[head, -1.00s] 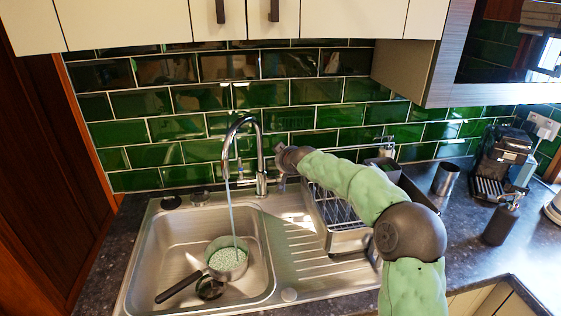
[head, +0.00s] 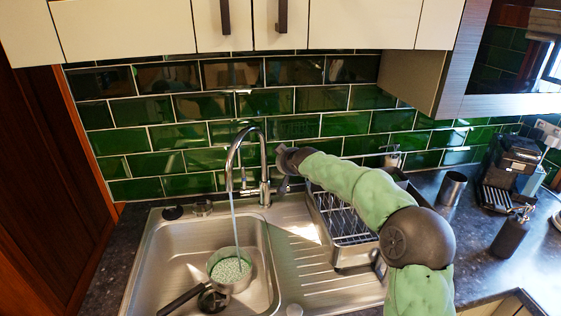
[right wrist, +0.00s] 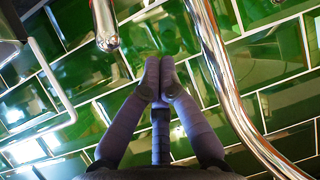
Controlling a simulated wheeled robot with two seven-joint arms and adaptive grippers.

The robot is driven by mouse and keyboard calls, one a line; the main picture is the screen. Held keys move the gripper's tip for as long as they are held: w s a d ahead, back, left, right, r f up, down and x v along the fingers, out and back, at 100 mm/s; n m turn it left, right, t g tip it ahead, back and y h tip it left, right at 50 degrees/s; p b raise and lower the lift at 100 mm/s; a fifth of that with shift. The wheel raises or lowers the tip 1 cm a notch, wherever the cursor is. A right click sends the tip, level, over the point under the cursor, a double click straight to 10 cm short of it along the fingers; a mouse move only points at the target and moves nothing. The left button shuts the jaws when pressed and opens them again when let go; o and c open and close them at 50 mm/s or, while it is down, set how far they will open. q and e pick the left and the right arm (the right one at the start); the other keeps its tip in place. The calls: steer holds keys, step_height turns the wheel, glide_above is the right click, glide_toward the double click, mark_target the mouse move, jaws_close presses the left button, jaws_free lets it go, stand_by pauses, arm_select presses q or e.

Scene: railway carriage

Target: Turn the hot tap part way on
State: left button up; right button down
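The chrome tap (head: 264,190) stands behind the sink, its curved neck arching left. A thin stream of water falls from its spout into the saucepan. A small chrome lever (head: 284,184) shows at the tap's right side, just below my right gripper (head: 284,158). In the right wrist view my right gripper (right wrist: 160,76) has its fingertips together, with nothing seen between them. A curved chrome pipe (right wrist: 228,85) passes to its right, and a round-ended chrome rod (right wrist: 105,25) is at upper left, apart from the fingers. Which tap part that rod is, I cannot tell. My left gripper is out of view.
A saucepan (head: 230,272) with pale green contents sits in the steel sink (head: 165,250). A wire dish rack (head: 340,220) stands right of the tap, beneath my right arm. Green tiles (head: 240,105) are close behind. A metal cup (head: 452,188) and coffee machine (head: 512,165) stand farther right.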

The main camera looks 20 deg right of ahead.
steer(key=d+v, duration=0.1)
steer(key=v, duration=0.8)
steer(key=shift+s+a+f, duration=0.2)
steer(key=shift+a+f, duration=0.2)
steer(key=shift+a, duration=0.1)
steer(key=shift+f, duration=0.1)
